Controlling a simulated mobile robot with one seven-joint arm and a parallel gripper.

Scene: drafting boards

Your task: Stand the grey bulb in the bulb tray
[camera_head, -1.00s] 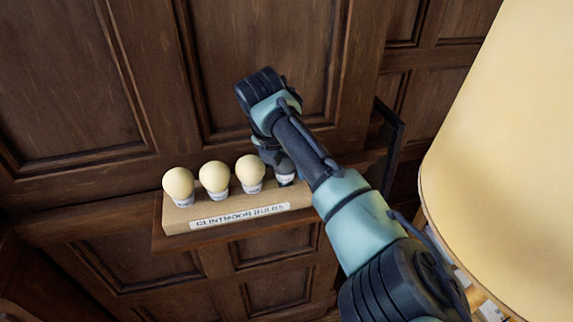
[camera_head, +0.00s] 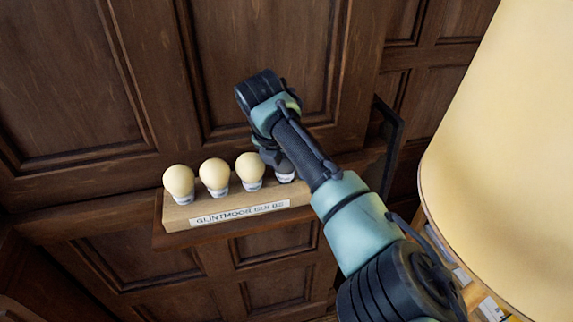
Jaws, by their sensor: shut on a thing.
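The bulb tray (camera_head: 185,216) is a pale wooden block with a label on its front, on a ledge against the dark panelled wall. Three cream bulbs stand upright in it: left (camera_head: 179,181), middle (camera_head: 214,174) and right (camera_head: 250,167). The grey bulb (camera_head: 285,167) is at the tray's right end, its pale base down and looking upright. My gripper (camera_head: 279,155) is over it and shut on it. My arm hides most of the fingers and part of the bulb. I cannot tell whether its base is fully seated.
A large cream lampshade (camera_head: 510,160) fills the right side, close to my arm. A dark upright frame (camera_head: 392,145) stands at the wall behind my arm. The wooden ledge (camera_head: 165,240) under the tray is narrow. The space left of the tray is clear.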

